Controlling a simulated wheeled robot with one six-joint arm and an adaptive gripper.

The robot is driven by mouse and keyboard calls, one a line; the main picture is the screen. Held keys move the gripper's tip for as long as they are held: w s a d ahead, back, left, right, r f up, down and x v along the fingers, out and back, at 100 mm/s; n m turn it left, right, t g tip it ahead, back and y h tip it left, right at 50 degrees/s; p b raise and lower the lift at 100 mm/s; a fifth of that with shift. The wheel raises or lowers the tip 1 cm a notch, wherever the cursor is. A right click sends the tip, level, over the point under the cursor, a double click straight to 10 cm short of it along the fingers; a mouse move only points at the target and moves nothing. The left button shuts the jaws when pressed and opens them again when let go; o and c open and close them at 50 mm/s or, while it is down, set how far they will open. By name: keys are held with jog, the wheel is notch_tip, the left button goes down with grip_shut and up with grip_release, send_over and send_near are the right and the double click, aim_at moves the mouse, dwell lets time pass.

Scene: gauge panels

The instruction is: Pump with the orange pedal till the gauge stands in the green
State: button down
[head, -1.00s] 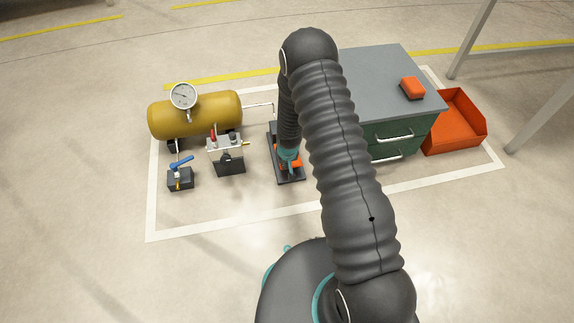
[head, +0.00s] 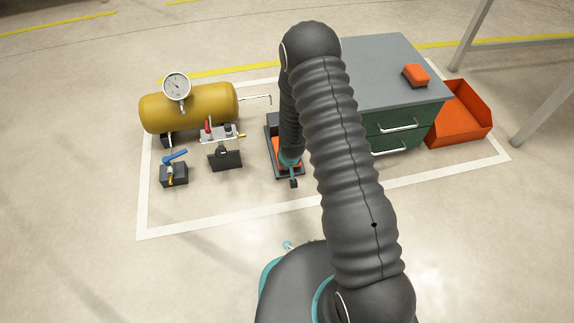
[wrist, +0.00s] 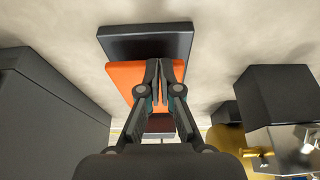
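The orange pedal (wrist: 122,76) is a flat plate on a dark base (wrist: 147,42) in the wrist view. In the head view the pedal (head: 278,150) is partly hidden behind my arm. My gripper (wrist: 159,63) has its fingers together, with only a thin gap and nothing between them. The fingertips are over the pedal; I cannot tell whether they touch it. In the head view my gripper (head: 293,182) points down at the pedal's near end. The round white gauge (head: 177,86) stands on the yellow tank (head: 205,105). Its needle points up and left; its coloured zones are too small to read.
A block with a blue lever (head: 174,173) and a stand with a red-handled part (head: 225,158) are left of the pedal. A green cabinet (head: 405,85) bearing an orange block (head: 416,75) is at right, beside an orange bin (head: 462,115). Floor in front is clear.

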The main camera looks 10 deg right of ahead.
jog(key=p+v, duration=0.3)
jog(key=v, duration=1)
jog(key=shift+s+r, duration=0.25)
dwell(1.4)
jog(key=w+d+r+g+p, duration=0.2)
jog(key=w+r+p, duration=0.1)
jog(key=w+r, duration=0.4)
jog(key=shift+w+d+r+g+p, duration=0.3)
jog(key=shift+w+d+p, duration=0.05)
jog(key=shift+w, duration=0.2)
